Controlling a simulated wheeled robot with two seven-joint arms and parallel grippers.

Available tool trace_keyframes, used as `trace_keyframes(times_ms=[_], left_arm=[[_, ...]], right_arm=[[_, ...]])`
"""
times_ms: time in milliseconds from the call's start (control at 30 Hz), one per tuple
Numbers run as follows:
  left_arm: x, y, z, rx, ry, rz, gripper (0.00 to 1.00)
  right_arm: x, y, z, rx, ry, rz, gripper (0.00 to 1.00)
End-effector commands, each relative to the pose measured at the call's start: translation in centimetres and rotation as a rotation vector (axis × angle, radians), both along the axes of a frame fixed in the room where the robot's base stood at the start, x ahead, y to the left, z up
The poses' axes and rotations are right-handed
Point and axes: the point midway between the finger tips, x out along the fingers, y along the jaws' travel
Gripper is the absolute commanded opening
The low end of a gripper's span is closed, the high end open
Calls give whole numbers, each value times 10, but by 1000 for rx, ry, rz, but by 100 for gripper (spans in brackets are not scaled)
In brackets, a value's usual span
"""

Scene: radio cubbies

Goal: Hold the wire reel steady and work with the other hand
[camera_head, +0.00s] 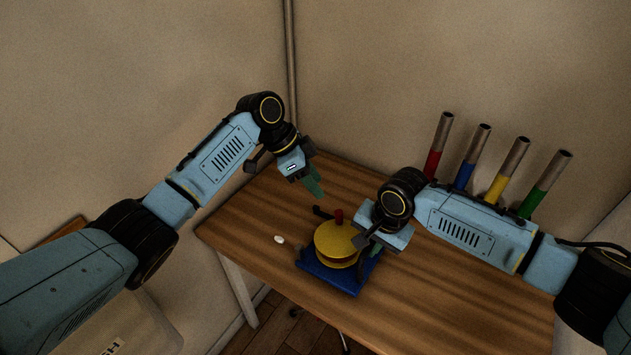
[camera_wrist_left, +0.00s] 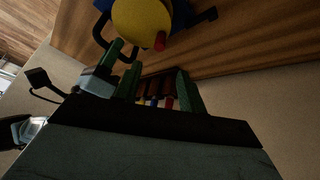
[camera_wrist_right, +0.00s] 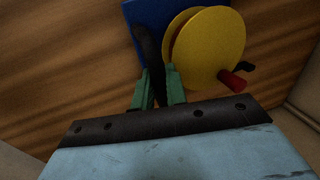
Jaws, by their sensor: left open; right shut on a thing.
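The wire reel (camera_head: 336,240) is a yellow spool on a blue base (camera_head: 328,273), with a red knob (camera_head: 339,215) on top and a small black arm beside it. It stands near the table's front edge. My right gripper (camera_wrist_right: 161,88) is shut on a black bar (camera_wrist_right: 149,45) at the side of the blue base; in the head view its fingers are mostly hidden at the reel's right. My left gripper (camera_head: 315,186) is open and empty, above and behind the reel, apart from it. The reel also shows in the left wrist view (camera_wrist_left: 138,17), beyond the fingertips.
The wooden table (camera_head: 270,200) is mostly clear to the left. A small white object (camera_head: 279,239) lies left of the reel. Several tubes with coloured lower parts, such as the red one (camera_head: 432,163), stand at the back right, behind my right arm. Walls close off the back.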

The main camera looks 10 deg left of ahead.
Motion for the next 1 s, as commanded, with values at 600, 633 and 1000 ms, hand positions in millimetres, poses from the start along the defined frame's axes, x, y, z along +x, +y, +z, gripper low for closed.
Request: trace_keyframes(times_ms=[600,633,1000], left_arm=[[163,25,92,152,-915,447,41],[169,23,104,143,-979,447,41],[164,-64,221,-78,-1638,97,41]], right_arm=[[1,0,1,0,-2,1,0],[1,0,1,0,-2,1,0],[1,0,1,0,-2,0,0]])
